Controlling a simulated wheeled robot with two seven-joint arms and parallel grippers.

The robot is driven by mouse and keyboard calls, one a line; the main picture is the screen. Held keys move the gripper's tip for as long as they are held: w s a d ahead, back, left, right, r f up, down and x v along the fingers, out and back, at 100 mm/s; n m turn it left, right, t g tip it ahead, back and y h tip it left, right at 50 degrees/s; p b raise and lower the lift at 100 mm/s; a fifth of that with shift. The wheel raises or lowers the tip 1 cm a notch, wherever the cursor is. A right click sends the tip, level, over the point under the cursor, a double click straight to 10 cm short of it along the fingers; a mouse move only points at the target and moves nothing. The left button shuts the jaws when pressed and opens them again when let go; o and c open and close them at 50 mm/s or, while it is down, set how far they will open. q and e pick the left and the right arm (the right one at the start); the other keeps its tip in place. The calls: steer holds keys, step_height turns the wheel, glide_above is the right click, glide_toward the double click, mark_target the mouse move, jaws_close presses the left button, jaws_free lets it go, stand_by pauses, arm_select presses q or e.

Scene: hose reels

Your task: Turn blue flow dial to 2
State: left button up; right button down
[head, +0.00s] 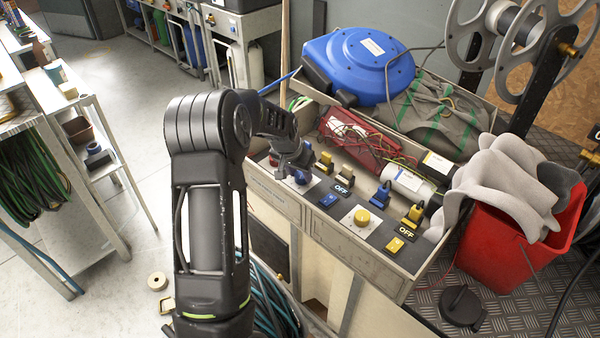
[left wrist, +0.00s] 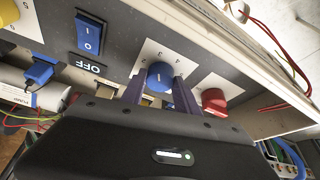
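The blue flow dial (left wrist: 160,77) sits on a white numbered plate in the left wrist view, with a 3 and a 4 near it. The fingers of my left gripper (left wrist: 161,88) stand on either side of the dial and appear shut on it. Its pointer is not clear enough to read. In the head view the blue dial (head: 302,177) shows beside my left gripper (head: 298,165) at the far left of the panel. My right gripper is not in view.
A red knob (left wrist: 214,101) is close to the gripper. A blue switch (left wrist: 89,35) and an OFF label are on the other side. A yellow dial (head: 362,217), a blue hose reel (head: 357,62) and a red bin (head: 510,235) stand farther right.

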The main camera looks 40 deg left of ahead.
arm_select(q)
jaws_close()
steer(key=shift+d+n, duration=0.1)
steer(key=shift+n, duration=0.3)
steer(key=n+y, duration=0.1)
steer(key=n, duration=0.1)
steer(key=n+y+p, duration=0.1)
steer(key=n, duration=0.1)
steer(key=shift+w+d+g, duration=0.15)
steer(key=shift+d+g, duration=0.05)
steer(key=shift+g, duration=0.2)
steer(key=n+g+y, duration=0.1)
steer(key=n, duration=0.4)
steer(key=shift+w+p, duration=0.1)
steer(key=shift+p, duration=0.2)
steer(key=shift+g, duration=0.3)
steer(key=o, duration=0.6)
jaws_free()
steer(key=shift+c, duration=0.2)
